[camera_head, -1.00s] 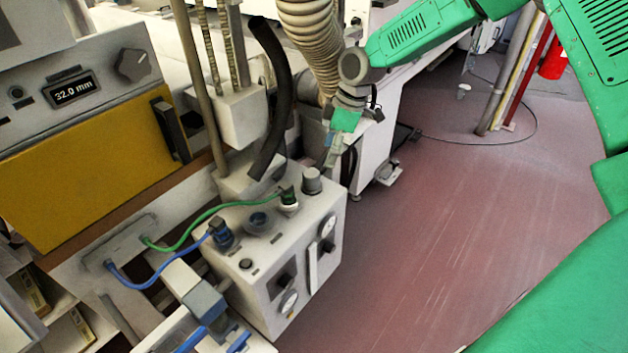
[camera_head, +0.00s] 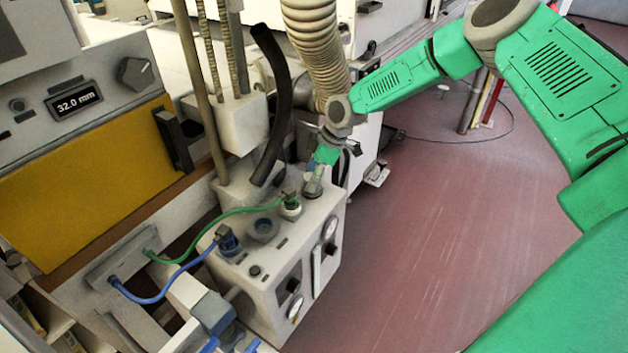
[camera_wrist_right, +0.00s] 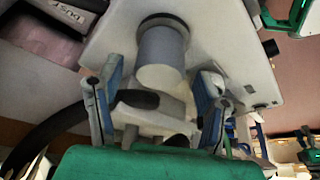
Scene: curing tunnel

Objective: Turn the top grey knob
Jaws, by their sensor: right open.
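The top grey knob (camera_wrist_right: 161,55) is a smooth grey cylinder on a dark collar, standing on the pale control box (camera_head: 275,270). In the head view the knob (camera_head: 312,188) sits at the far right corner of the box top, partly covered by my gripper. My right gripper (camera_head: 315,174) is just above it, reaching down. In the right wrist view the open fingers of my right gripper (camera_wrist_right: 160,84) lie to either side of the knob's free end. Gaps show between the fingers and the knob; contact is not visible. My left gripper is out of view.
A green-wired connector (camera_head: 290,206) stands close to the knob, with a blue-wired one (camera_head: 228,240) farther left. A black hose (camera_head: 272,110) and a ribbed duct (camera_head: 318,50) hang close behind my gripper. Open floor (camera_head: 430,240) lies to the right.

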